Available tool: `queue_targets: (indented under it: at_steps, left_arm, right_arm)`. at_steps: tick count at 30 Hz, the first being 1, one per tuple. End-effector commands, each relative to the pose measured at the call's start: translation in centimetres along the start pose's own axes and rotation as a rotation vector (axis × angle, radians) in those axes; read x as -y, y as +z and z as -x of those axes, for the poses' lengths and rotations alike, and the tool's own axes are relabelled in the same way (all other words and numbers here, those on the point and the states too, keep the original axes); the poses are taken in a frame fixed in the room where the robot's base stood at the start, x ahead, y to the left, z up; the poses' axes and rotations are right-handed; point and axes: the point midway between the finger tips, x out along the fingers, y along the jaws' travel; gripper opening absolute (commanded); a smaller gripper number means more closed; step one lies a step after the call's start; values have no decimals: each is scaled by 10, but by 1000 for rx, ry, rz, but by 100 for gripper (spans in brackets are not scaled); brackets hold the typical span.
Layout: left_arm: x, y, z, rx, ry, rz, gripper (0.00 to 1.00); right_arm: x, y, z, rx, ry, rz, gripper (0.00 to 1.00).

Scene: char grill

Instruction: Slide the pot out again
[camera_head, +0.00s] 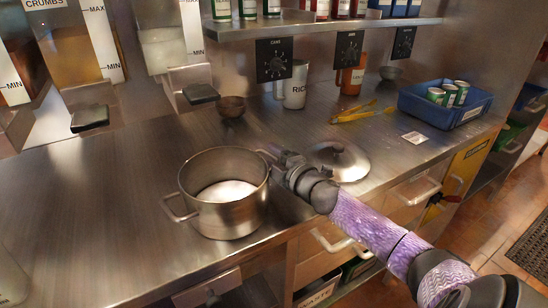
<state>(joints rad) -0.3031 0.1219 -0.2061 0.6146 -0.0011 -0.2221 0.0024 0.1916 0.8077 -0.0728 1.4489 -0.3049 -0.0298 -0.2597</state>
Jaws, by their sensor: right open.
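A steel pot (226,205) stands upright and uncovered on the metal counter, near its front edge. White contents show inside it. It has one handle at its left and one at its right. My right gripper (277,160) is at the pot's right handle, with the arm coming in from the lower right. It is open; whether its fingers touch the handle is too small to tell. My left gripper is not in view.
A steel lid (338,161) lies right of the gripper. A small dark bowl (231,106), a white container (296,86) and yellow tongs (362,113) are behind. A blue bin (443,107) with cans stands at the right. The counter (95,195) left of the pot is clear.

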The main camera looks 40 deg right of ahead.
Motion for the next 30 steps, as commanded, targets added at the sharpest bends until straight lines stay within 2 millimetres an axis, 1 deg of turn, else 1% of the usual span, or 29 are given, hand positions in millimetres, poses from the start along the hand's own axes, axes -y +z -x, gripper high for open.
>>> queue_targets:
  at_steps: [6,8,11,18,21,25,30]
  left_arm:
    - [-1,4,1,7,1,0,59]
    - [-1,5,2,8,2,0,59]
    - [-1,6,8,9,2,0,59]
    - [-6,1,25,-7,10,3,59]
    - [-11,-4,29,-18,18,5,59]
    - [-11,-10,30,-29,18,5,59]
    - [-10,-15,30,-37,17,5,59]
  right_arm:
    - [-1,0,0,-1,2,0,59]
    - [-1,0,3,-1,1,0,59]
    - [-2,-1,17,-2,-1,-1,59]
    - [-2,-1,70,0,-1,-2,59]
    - [-2,0,85,1,0,-1,59]
    - [-1,0,97,0,1,-1,59]
    - [-1,0,100,0,2,0,59]
